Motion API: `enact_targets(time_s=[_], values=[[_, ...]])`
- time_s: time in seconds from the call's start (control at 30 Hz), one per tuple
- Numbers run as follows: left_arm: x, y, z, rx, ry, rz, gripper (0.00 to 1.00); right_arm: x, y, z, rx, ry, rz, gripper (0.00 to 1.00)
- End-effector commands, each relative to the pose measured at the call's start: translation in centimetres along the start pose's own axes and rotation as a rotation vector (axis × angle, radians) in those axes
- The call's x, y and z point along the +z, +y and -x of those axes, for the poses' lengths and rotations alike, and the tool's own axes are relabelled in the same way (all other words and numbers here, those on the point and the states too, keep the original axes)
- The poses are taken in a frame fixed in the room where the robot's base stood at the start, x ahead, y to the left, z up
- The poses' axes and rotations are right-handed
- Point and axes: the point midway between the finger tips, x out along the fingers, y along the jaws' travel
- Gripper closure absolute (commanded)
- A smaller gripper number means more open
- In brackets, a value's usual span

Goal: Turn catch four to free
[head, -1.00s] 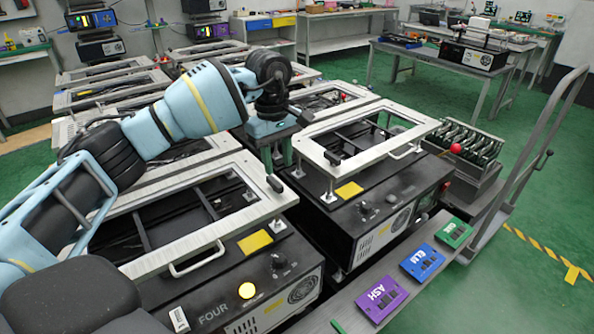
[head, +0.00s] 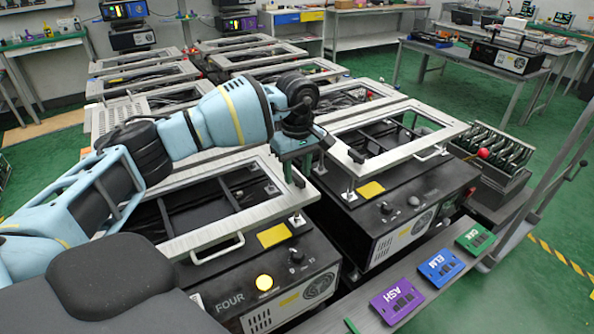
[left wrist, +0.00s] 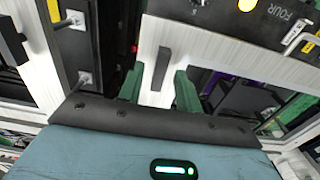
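Fixture four is the black box marked FOUR (head: 230,302) with a pale metal frame (head: 205,236) on top. Its catch (head: 299,178) is a small dark bar at the frame's corner. In the left wrist view the catch (left wrist: 161,68) stands in line with the gap between my two green fingers. My left gripper (head: 297,168) is open above that corner, and it also shows in the left wrist view (left wrist: 160,90). Pale frame shows on both sides of the catch, so neither finger seems to touch it. My right gripper is not in view.
A neighbouring fixture (head: 400,210) stands close on the right, with its own dark catch (head: 356,155). A lit yellow button (head: 264,282) is on fixture four's front. Purple ASH (head: 397,300), blue ELM (head: 440,268) and a green plate (head: 475,239) lie on the front ledge.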

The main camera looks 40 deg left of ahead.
Motion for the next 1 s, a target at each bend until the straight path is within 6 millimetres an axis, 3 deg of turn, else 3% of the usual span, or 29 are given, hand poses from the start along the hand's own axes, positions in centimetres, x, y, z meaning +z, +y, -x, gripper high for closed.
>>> enact_targets(time_s=[0.33, 0.6, 1.0], values=[[0.02, 0.01, -0.42, 0.0, 0.0, 0.0, 0.67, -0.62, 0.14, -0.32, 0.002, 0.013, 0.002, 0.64], [0.03, 0.01, -0.39, 0.0, 0.0, 0.0, 1.0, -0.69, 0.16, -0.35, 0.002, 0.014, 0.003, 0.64], [0.03, 0.02, -0.29, 0.001, -0.001, 0.051, 1.0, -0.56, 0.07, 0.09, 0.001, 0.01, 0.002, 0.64]])
